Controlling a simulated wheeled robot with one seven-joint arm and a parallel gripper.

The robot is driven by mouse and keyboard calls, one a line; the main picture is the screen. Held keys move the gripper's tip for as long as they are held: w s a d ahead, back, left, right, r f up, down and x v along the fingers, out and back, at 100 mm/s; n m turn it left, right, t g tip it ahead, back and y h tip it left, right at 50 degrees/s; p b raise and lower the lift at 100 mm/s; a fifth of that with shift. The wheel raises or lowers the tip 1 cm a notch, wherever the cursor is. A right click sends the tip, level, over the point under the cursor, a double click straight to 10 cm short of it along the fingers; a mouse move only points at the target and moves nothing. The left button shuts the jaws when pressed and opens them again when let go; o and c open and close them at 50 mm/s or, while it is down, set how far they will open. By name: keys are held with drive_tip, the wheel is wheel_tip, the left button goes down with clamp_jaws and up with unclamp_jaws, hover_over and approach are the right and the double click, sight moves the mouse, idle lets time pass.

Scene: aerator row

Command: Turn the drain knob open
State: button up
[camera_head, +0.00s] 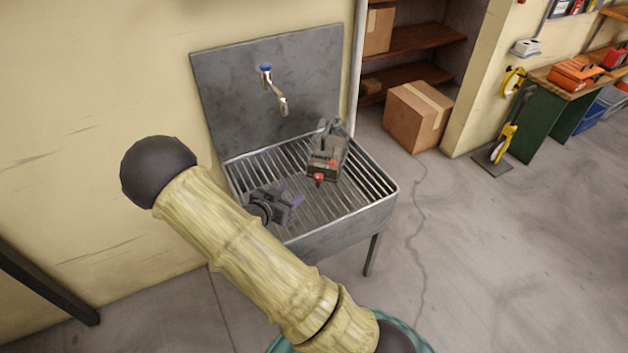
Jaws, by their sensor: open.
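A grey and dark device (327,150) stands on the slatted rack of the metal sink. A red knob (319,180) sticks out low on its front, and a smaller red part (333,163) shows above it to the right. I cannot tell for certain which is the drain knob, or how it is turned. My gripper (291,195) is over the front left of the rack, left of and a little lower in the picture than the red knob. Its purplish fingertips are apart and empty, and they do not appear to touch the device. My arm partly hides the gripper's base.
The sink (335,228) has a raised metal backsplash against the wall. A tap (275,90) with a blue top juts over the rack. A pipe (357,70) runs up at its right. A cardboard box (418,115) stands on the floor behind.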

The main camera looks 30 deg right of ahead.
sight(316, 178)
drive_tip(key=b+x, duration=0.1)
drive_tip(key=x, duration=1.3)
drive_tip(key=shift+w+d+f, duration=0.1)
drive_tip(key=shift+d, duration=0.1)
drive_tip(key=c, duration=1)
